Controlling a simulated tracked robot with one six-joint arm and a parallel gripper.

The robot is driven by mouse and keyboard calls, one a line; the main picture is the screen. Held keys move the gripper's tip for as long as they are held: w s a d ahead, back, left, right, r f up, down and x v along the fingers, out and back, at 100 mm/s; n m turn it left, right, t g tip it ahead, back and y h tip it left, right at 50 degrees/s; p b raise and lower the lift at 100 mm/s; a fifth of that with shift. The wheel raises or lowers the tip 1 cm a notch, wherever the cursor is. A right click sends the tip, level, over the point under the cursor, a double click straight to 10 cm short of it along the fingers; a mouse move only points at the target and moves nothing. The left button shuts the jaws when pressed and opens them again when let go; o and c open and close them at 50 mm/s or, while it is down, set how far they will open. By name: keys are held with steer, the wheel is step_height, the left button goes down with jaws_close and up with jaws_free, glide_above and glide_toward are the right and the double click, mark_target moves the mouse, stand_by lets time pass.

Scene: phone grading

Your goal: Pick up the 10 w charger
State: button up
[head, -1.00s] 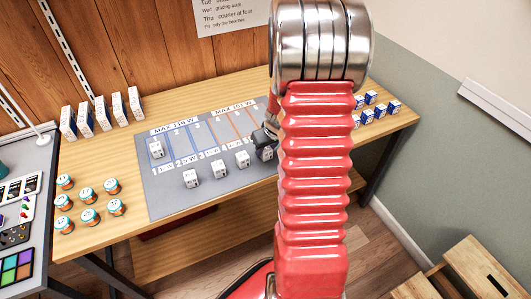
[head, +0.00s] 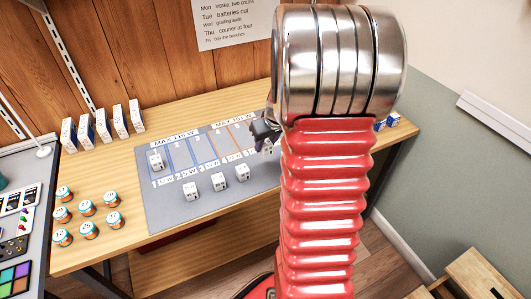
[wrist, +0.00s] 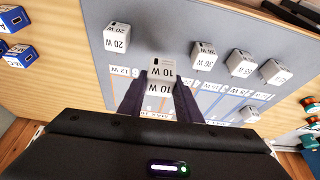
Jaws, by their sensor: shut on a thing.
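The 10 W charger (wrist: 160,76) is a white block with black lettering, held between the dark fingers of my gripper (wrist: 160,92) in the wrist view. My gripper is shut on it, and the charger appears to be above the grey mat (wrist: 180,25). In the head view my gripper (head: 264,132) shows at the left edge of my red arm, over the right part of the mat, with the held charger mostly hidden. A 20 W charger (wrist: 116,38) stands beside it in the wrist view.
Several other white chargers stand on the mat, among them a 36 W one (wrist: 203,55). Blue-and-white boxes (wrist: 20,53) lie beyond the mat. My arm hides much of the right side.

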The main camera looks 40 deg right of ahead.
steer(key=shift+r, duration=0.6)
